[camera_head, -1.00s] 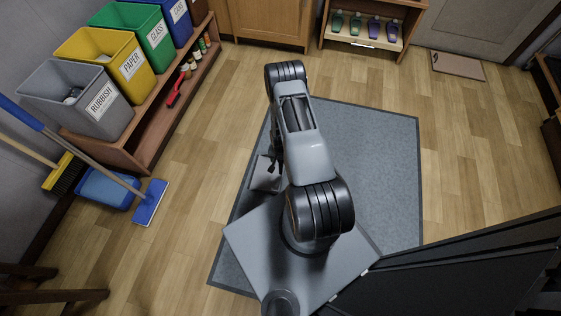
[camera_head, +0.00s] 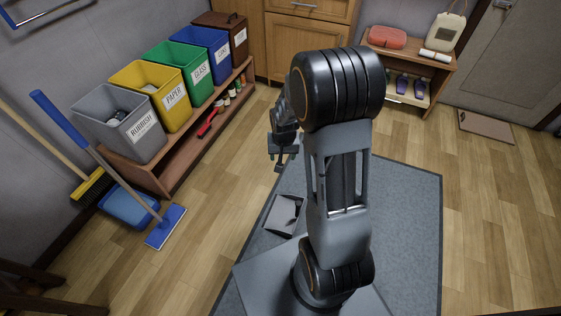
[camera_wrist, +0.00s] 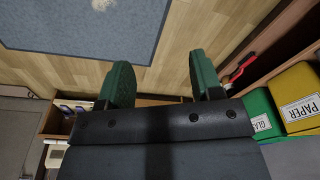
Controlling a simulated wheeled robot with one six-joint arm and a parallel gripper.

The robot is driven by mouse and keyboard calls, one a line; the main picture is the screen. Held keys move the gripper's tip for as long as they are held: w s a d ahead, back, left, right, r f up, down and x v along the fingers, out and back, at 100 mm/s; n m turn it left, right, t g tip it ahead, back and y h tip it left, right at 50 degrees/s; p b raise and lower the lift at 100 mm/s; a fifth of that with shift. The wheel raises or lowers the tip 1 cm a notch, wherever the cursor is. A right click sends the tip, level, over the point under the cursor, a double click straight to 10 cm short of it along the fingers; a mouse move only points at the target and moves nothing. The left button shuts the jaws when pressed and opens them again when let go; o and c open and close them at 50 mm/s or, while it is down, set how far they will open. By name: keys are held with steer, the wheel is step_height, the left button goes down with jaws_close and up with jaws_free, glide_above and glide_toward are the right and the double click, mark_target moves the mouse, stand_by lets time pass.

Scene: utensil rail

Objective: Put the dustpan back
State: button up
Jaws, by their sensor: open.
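I cannot pick out the dustpan with certainty. A grey open tray-like piece (camera_head: 284,213) lies at the mat's left part, by the edge of my base; I cannot tell if it is the dustpan. A blue tub-like thing (camera_head: 128,208) stands on the floor at left, partly hidden behind a mop. My gripper (camera_head: 280,155) hangs above the mat's left edge, apart from the grey piece. In the wrist view my gripper's green fingers (camera_wrist: 157,68) are spread with nothing between them.
A shelf (camera_head: 165,180) carries the grey, yellow, green and blue bins, with a red-handled item (camera_head: 208,123) below. A blue mop (camera_head: 165,228) and yellow broom (camera_head: 92,187) lean at left. A low shelf (camera_head: 410,92) stands at the back. Floor between is clear.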

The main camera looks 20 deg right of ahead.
steer(key=s+a+r+n+t, duration=0.1)
steer(key=s+a+r+n, duration=0.3)
steer(key=s+r, duration=0.9)
steer(key=a+r, duration=0.3)
steer(key=shift+s, duration=0.3)
steer(key=shift+a+r, duration=0.1)
